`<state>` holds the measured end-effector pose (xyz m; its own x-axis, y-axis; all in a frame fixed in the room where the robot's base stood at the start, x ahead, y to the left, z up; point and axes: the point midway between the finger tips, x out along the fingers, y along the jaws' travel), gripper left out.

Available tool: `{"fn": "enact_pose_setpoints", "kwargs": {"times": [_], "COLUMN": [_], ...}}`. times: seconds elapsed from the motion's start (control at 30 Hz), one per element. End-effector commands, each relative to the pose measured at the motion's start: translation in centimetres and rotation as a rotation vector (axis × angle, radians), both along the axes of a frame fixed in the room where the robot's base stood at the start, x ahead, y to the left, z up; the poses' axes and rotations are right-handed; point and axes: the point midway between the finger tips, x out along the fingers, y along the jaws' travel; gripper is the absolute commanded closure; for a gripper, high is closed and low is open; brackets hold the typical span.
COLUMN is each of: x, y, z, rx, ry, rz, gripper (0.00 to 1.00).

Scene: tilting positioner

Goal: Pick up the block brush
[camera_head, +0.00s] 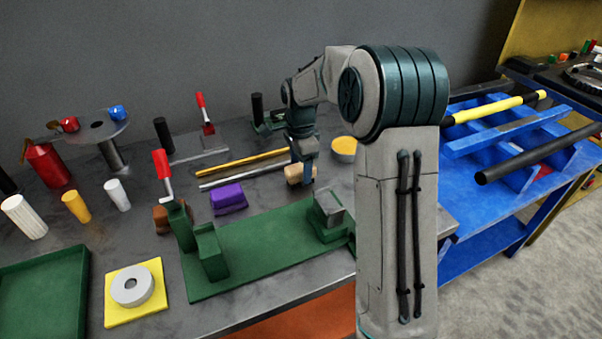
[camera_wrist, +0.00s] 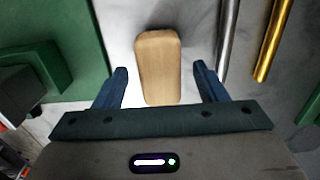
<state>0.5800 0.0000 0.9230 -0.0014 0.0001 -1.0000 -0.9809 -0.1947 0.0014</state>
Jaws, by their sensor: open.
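A tan wooden block with rounded edges, which looks like the block brush (camera_wrist: 158,62), lies on the grey bench top. Its bristles are not visible. In the head view the block brush (camera_head: 293,173) is partly hidden behind my gripper (camera_head: 307,172). In the wrist view my gripper (camera_wrist: 160,72) is open, with one finger on each side of the brush's near end. There is a gap between the brush and each finger. I cannot tell how far above the bench the fingertips are.
A green fixture plate (camera_head: 270,245) lies in front of the brush. A purple block (camera_head: 228,197) sits to its left. A silver rod (camera_head: 240,177) and a gold rod (camera_head: 243,162) lie close beside it. A yellow-filled bowl (camera_head: 344,145) stands behind right.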

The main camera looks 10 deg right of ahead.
Motion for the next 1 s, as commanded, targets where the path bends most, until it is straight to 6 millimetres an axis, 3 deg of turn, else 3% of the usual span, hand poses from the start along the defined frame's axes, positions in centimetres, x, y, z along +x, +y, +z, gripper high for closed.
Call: {"fn": "enact_pose_setpoints", "kwargs": {"times": [0.13, 0.37, 0.53, 0.57, 0.83, 1.0], "x": [0.0, 0.0, 0.0, 0.0, 0.0, 0.1], "y": [0.1, 0.1, 0.1, 0.1, 0.1, 0.0], "z": [-1.3, -1.4, -1.4, -1.4, -1.2, 0.7], "rx": [0.001, 0.000, 0.000, 0.000, 0.000, -0.001], "ry": [0.000, -0.001, -0.001, -0.001, -0.002, -0.006], "rz": [0.000, 0.001, 0.001, 0.001, 0.001, 0.001], "gripper": [0.35, 0.35, 0.82, 0.84, 0.84, 0.84]}}
